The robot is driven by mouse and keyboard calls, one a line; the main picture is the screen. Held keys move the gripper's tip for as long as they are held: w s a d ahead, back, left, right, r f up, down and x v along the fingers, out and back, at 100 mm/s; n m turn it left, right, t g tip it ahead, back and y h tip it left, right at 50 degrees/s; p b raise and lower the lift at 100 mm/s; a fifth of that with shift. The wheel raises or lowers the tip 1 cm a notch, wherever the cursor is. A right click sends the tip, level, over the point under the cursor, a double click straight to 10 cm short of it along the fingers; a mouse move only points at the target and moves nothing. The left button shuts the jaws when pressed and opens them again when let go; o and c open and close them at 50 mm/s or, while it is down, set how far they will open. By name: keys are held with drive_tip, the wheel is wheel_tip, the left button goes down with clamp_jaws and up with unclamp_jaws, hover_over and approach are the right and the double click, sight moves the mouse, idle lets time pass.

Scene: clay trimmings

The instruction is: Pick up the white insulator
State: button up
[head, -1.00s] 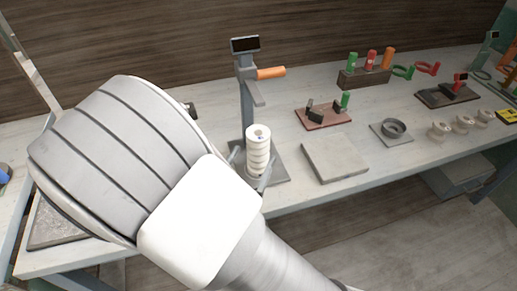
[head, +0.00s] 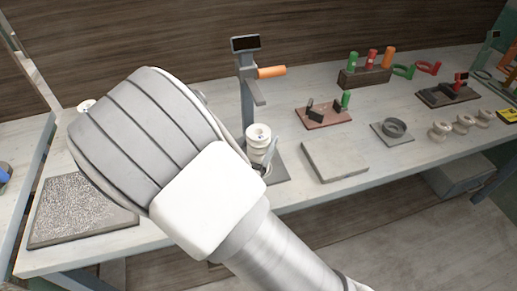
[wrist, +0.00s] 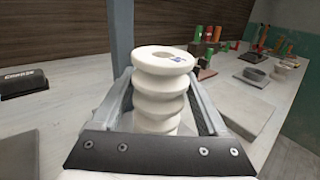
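The white insulator (head: 258,133), a ribbed stack with a hole in its top, stands upright on the grey base plate of a post stand. In the wrist view the insulator (wrist: 162,90) sits between the two fingers of my gripper (wrist: 162,98). The fingers reach along both sides of it, and dark inner pads show with narrow gaps beside the body. My gripper looks open around it. In the head view one finger of my gripper (head: 268,152) shows at its right side. My wrist hides the insulator's lower part there.
The stand's post (head: 247,100) with an orange handle (head: 271,72) rises just behind the insulator. A flat grey slab (head: 334,159) lies to the right. Several small pale pieces (head: 463,123) stand farther right. A speckled slab (head: 80,212) lies left of my arm.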

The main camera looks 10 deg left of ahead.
clamp_jaws()
drive_tip(key=shift+r, duration=0.15)
